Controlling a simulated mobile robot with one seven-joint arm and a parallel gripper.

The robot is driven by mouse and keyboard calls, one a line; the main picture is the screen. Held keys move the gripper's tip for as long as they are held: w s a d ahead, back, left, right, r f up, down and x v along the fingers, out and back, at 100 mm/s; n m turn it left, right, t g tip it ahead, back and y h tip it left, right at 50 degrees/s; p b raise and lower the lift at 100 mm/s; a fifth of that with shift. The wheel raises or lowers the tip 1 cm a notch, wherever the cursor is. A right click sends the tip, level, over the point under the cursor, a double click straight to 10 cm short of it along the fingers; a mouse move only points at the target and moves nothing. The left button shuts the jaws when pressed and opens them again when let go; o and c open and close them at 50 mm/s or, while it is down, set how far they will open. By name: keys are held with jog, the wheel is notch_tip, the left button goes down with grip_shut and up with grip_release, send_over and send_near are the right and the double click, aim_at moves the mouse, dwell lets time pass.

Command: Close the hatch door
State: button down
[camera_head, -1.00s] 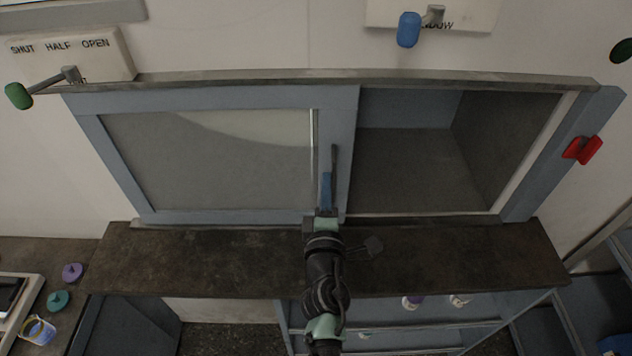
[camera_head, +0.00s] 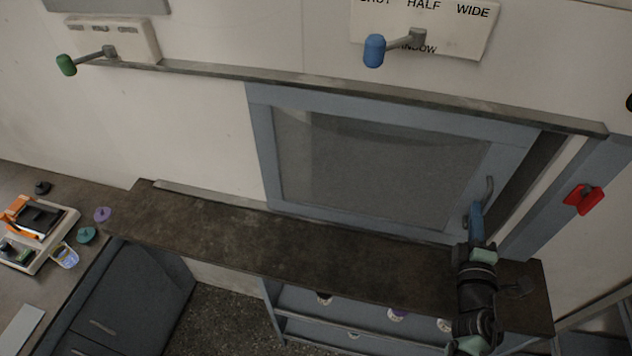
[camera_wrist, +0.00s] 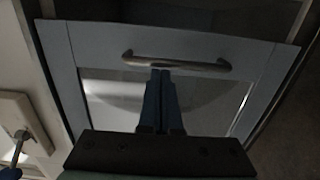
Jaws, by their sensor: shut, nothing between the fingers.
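The hatch door (camera_head: 370,165) is a blue-grey framed sliding panel with a dull pane. It covers most of the opening, and a narrow dark gap (camera_head: 533,165) shows between its right edge and the right jamb. Its handle (camera_head: 488,190) is a curved metal bar near the right edge; it also shows in the wrist view (camera_wrist: 178,64). My gripper (camera_head: 474,212) is shut and empty, with its fingers beside the handle. In the wrist view the blue fingertips (camera_wrist: 160,76) reach the bar's edge; whether they touch it I cannot tell.
A dark ledge (camera_head: 300,250) runs below the door, with shelves of small items beneath. A red latch (camera_head: 583,198) is on the right post. A blue-knobbed lever (camera_head: 375,50) and a green-knobbed lever (camera_head: 68,64) are on the wall above. A scale-like device (camera_head: 38,225) stands at left.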

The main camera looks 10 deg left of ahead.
jog(key=d+b, duration=0.2)
jog(key=d, duration=0.7)
jog(key=shift+d, duration=0.3)
jog(key=shift+s, duration=0.1)
